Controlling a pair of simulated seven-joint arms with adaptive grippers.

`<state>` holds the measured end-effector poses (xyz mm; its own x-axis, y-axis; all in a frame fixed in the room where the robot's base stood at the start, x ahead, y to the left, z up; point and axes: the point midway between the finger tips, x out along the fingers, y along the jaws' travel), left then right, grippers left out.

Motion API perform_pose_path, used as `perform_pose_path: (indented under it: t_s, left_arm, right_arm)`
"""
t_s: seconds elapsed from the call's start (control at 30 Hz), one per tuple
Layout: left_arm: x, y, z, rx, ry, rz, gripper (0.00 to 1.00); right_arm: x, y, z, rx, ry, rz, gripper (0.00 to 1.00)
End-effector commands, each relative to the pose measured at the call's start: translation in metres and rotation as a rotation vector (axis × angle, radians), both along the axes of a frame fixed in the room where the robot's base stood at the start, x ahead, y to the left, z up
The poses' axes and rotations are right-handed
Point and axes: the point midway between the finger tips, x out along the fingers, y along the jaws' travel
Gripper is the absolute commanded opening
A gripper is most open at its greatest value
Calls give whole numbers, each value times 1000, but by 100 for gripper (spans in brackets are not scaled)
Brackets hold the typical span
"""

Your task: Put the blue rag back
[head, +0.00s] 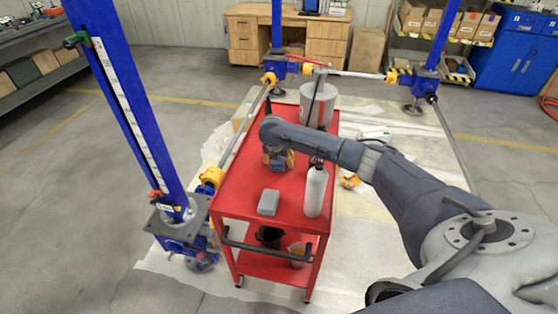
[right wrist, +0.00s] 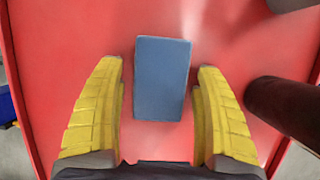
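The blue rag (right wrist: 162,78) shows in the right wrist view as a flat, folded blue rectangle on the red cart top (right wrist: 220,35). My right gripper (right wrist: 162,85) is open, with one yellow finger on each side of the rag and red surface visible in the gaps. In the head view my right gripper (head: 279,160) points down over the middle of the red cart (head: 236,190). There the gripper hides the rag. I cannot tell the exact height of the fingertips above the cart top. My left gripper is not in view.
A grey block (head: 268,202) and a white bottle (head: 315,190) stand on the cart's near end. A metal bucket (head: 318,105) stands at its far end. Dark and pale containers sit on the lower shelf. Blue jack posts (head: 130,95) and rods surround the cart.

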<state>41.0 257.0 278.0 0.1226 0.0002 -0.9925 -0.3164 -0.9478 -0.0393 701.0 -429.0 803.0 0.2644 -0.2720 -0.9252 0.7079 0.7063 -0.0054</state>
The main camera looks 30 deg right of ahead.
Motion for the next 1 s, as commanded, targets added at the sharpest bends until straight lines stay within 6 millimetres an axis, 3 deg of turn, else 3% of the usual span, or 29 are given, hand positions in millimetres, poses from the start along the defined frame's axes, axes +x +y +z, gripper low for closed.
perform_pose_path:
  t_s: [0.37, 1.0]
  left_arm:
    - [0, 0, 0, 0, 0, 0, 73]
    - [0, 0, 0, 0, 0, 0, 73]
  right_arm:
    - [-1, 1, 7, 0, 0, -1, 73]
    - [-27, 28, 97, -1, -2, 2, 73]
